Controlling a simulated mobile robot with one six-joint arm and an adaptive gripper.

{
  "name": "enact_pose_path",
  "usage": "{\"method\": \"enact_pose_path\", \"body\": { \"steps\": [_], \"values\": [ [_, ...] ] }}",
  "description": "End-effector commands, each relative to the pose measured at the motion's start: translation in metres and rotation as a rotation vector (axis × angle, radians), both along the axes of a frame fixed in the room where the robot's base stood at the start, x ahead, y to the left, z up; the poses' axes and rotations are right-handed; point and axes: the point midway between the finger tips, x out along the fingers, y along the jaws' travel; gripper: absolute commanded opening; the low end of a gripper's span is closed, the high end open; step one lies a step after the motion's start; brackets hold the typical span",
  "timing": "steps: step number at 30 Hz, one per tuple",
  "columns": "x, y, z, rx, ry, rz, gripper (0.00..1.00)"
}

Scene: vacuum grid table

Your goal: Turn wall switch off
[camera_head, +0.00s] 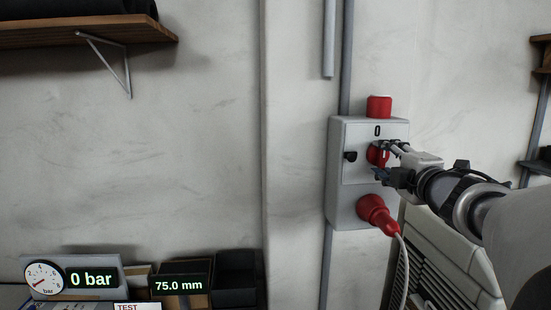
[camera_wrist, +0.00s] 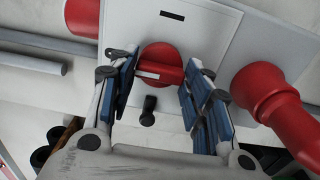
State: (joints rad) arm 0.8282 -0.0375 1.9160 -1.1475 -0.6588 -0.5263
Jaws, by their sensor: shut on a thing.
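The wall switch box (camera_head: 343,200) is light grey and fixed to the wall, with a "0" label (camera_head: 377,130) above its red rotary knob (camera_head: 374,154). My gripper (camera_head: 383,162) reaches in from the right and is shut on the knob. In the wrist view the blue-padded fingers stand on either side of the red knob (camera_wrist: 168,64). Its white stripe (camera_wrist: 148,75) lies toward the red cap side, which is the "0" side. A dark bar mark (camera_wrist: 172,15) shows at the panel's upper edge there. The "0" is hidden in the wrist view.
A red cap (camera_head: 379,106) tops the box, and a red plug (camera_head: 377,213) with a pale cable leaves its bottom. A black latch (camera_head: 350,156) sits left of the knob. A grey louvred cabinet (camera_head: 450,262) stands below my arm.

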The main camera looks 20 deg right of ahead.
Motion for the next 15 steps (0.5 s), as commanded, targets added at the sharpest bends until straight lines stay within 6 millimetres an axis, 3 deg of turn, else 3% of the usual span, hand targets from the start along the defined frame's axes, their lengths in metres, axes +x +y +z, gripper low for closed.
{"method": "enact_pose_path", "body": {
  "steps": [12, 13, 15],
  "values": [
    [0.0000, 0.0001, 0.0002, -0.009, 0.002, 0.000, 0.21],
    [0.0000, 0.0001, 0.0002, -0.009, 0.002, 0.000, 0.47],
    [0.0000, 0.0001, 0.0002, -0.009, 0.002, 0.000, 0.51]
  ]
}}
